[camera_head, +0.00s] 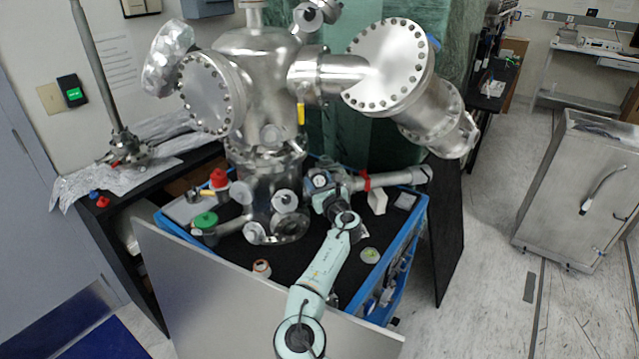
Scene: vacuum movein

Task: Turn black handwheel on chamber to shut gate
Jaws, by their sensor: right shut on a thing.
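The steel vacuum chamber (255,62) stands on the black-topped cart, with large bolted flanges on its left and right sides. My right arm, pale green, reaches up from the bottom middle. My right gripper (316,188) is at the right side of the chamber's lower body, shut on the black handwheel. The gripper and wrist cover most of the wheel, so its rim and turn angle cannot be made out. A steel tube with a red band (366,182) runs to the right just behind the wrist. My left gripper is not in view.
The blue-edged cart (408,232) holds a green-capped part (205,222), a red-capped part (219,180) and a small orange-white jar (262,268). A grey panel (200,290) stands along its front. A steel cabinet (580,190) is at right, with open floor between.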

